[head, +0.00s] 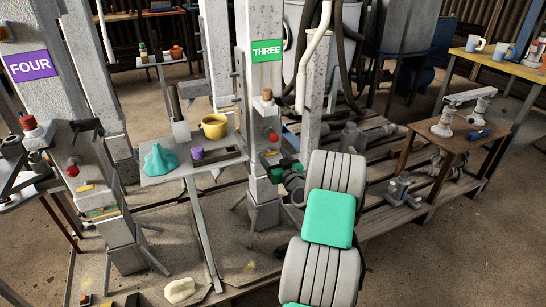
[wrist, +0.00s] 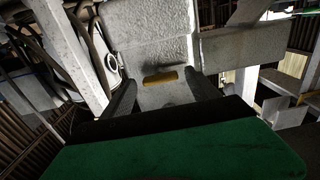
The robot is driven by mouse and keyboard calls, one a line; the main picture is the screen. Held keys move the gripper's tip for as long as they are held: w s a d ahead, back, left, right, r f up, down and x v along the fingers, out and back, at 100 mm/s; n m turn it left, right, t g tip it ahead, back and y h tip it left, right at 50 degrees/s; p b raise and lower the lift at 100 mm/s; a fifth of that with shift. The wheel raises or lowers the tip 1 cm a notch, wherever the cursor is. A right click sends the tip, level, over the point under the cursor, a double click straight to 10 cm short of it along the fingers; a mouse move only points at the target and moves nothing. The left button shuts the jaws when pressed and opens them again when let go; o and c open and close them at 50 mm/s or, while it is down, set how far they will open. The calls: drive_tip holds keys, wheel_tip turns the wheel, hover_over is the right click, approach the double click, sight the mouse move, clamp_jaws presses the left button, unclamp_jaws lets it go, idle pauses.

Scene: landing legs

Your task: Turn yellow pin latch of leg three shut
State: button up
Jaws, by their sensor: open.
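Leg three is a speckled grey post with a green THREE sign (head: 266,50). Its yellow pin latch (wrist: 160,78) shows in the wrist view as a short bar lying crosswise on the pale leg face (wrist: 152,57). In the head view a small yellowish spot by my gripper may be this latch; it is too small to be sure. My gripper (head: 271,163) is at the front of leg three, below a red knob (head: 273,137). In the wrist view my gripper (wrist: 163,92) is open, with dark fingers either side of the latch and apart from it. Nothing is between the fingers.
A shelf (head: 160,177) left of leg three holds a teal funnel-like object (head: 160,160) and a yellow pot (head: 214,127). Leg four, with a purple sign (head: 30,66), stands at left. A wooden bench (head: 470,143) stands at right. Pipes and hoses are behind leg three.

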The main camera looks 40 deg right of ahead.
drive_tip(key=c, duration=1.4)
drive_tip(key=shift+o, duration=0.2)
drive_tip(key=m, duration=0.9)
drive_tip(key=shift+d, duration=0.1)
drive_tip(key=m+p, duration=0.1)
drive_tip(key=m, duration=0.3)
drive_tip(key=shift+f+m, duration=0.1)
drive_tip(key=shift+m, duration=0.2)
drive_tip(key=shift+f+m+p, duration=0.15)
drive_tip(key=shift+m+p, duration=0.8)
drive_tip(key=shift+m, duration=1.15)
